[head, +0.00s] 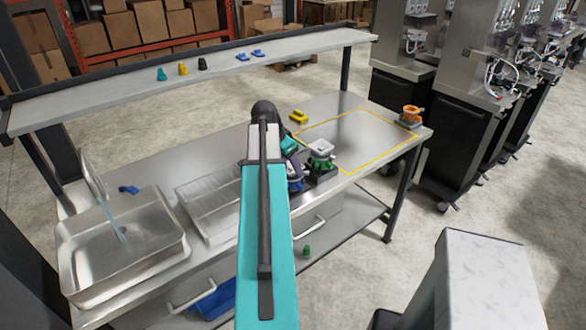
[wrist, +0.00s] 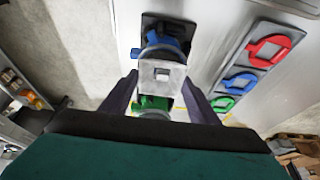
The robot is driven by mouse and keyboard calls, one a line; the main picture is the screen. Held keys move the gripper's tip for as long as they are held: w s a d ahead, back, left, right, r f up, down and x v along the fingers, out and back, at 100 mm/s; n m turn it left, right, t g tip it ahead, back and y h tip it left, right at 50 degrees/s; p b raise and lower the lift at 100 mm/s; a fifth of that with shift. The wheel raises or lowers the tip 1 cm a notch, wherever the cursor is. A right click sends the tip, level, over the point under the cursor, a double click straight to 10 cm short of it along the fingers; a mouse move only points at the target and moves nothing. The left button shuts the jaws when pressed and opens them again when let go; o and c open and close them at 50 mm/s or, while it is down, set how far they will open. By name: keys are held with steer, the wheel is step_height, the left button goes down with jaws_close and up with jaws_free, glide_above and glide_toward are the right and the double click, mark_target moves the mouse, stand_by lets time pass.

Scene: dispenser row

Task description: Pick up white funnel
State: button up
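The white funnel (head: 320,148) sits on top of a green part on a dark base on the metal table. In the wrist view the white funnel (wrist: 160,65) shows as a pale square block with a small hole, with a blue part above it and a green part below it in the picture. My gripper (wrist: 160,82) is open, with one dark finger on each side of the block. I cannot tell whether the fingers touch it. In the head view my arm hides most of the gripper.
A dark holder with red (wrist: 270,47), blue (wrist: 240,82) and green (wrist: 222,103) rings lies right in the wrist view. A sink (head: 120,245) and a wire rack (head: 208,200) stand left. The yellow-outlined area (head: 365,135) is clear. A shelf (head: 200,72) runs behind.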

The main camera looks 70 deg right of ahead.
steer(key=c, duration=0.6)
steer(key=shift+r, duration=0.15)
steer(key=shift+r+b, duration=0.95)
steer(key=shift+r, duration=0.55)
steer(key=s+a+b, duration=0.2)
steer(key=a, duration=0.2)
steer(key=s+a+r+b, duration=0.1)
steer(key=s+a+b, duration=0.1)
steer(key=a, duration=0.3)
steer(key=s+a+b, duration=0.2)
steer(key=a, duration=0.3)
steer(key=shift+s+a+r, duration=0.2)
steer(key=shift+r, duration=0.15)
